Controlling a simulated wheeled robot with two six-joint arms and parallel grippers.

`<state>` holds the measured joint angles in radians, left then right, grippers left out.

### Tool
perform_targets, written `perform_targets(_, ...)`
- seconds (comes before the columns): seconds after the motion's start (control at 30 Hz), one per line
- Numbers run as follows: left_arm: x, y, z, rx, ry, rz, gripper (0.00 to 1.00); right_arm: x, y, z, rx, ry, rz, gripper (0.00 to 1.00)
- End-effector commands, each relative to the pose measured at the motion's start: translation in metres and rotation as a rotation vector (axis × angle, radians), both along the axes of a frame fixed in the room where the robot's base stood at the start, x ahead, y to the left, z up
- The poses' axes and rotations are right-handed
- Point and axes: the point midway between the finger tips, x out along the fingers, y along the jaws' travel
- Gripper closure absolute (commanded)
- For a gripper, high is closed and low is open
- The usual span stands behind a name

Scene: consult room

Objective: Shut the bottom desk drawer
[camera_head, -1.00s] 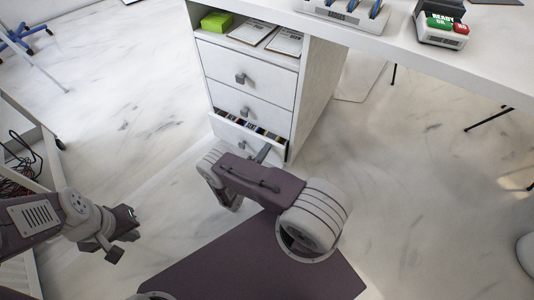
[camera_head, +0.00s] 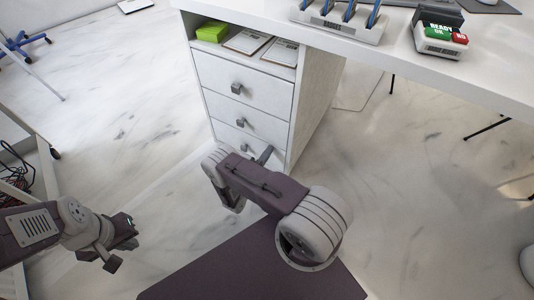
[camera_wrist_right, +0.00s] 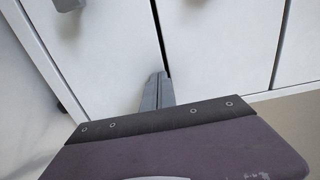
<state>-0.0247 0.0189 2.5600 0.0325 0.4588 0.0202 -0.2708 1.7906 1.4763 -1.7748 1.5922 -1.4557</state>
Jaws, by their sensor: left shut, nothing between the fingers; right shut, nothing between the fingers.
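The white desk drawer unit (camera_head: 246,85) stands in the upper middle of the head view. Its bottom drawer (camera_head: 228,138) has its front about level with the fronts above, and no inside shows. My right arm hides part of that front. My right gripper (camera_head: 264,154) is shut and empty at the lower right of the drawer front. In the right wrist view the shut fingers (camera_wrist_right: 156,92) point at the white fronts, close to a dark seam; I cannot tell if they touch. My left gripper (camera_head: 128,238) is shut and empty over the floor at lower left, away from the drawers.
The desk top (camera_head: 400,50) reaches over to the right and carries a pen rack (camera_head: 340,24) and a small sign box (camera_head: 440,40). Folders and a green box (camera_head: 212,31) lie in the open shelf. A cart (camera_head: 30,150) stands at left. The floor between is clear.

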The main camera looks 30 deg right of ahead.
Motion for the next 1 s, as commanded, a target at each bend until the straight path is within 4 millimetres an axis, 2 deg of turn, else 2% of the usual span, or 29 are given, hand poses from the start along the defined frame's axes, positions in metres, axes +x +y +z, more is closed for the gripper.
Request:
perform_targets(0.03, 0.0, 0.0, 0.0, 0.0, 0.0, 0.0, 1.0, 0.005, -0.003, 0.004, 0.0, -0.016, -0.004, 1.0)
perform_targets(0.13, 0.001, 0.0, 0.001, 0.002, 0.001, -0.001, 1.0, 0.003, 0.0, 0.004, 0.002, -0.016, -0.004, 1.0)
perform_targets(0.27, 0.001, 0.005, 0.003, 0.005, 0.002, 0.0, 1.0, -0.006, 0.014, 0.001, 0.003, -0.008, -0.002, 1.0)
perform_targets(0.37, -0.002, 0.018, 0.004, 0.003, 0.002, 0.005, 1.0, -0.017, 0.035, 0.001, 0.0, -0.003, 0.001, 1.0)
perform_targets(0.43, -0.003, 0.022, 0.015, -0.003, 0.001, 0.007, 1.0, -0.026, 0.059, 0.008, -0.006, -0.004, 0.009, 1.0)
perform_targets(0.6, -0.003, 0.018, 0.025, 0.004, 0.001, 0.006, 1.0, -0.047, 0.096, 0.003, 0.003, -0.004, 0.007, 1.0)
perform_targets(0.7, -0.003, 0.019, 0.027, 0.002, 0.001, 0.007, 1.0, -0.055, 0.112, 0.002, -0.001, -0.003, 0.005, 1.0)
perform_targets(0.83, -0.004, 0.02, 0.028, 0.002, 0.001, 0.007, 1.0, -0.062, 0.123, 0.001, 0.0, -0.001, 0.001, 1.0)
perform_targets(1.0, -0.004, 0.02, 0.028, 0.002, 0.001, 0.008, 1.0, -0.064, 0.125, 0.0, 0.0, 0.0, -0.001, 1.0)
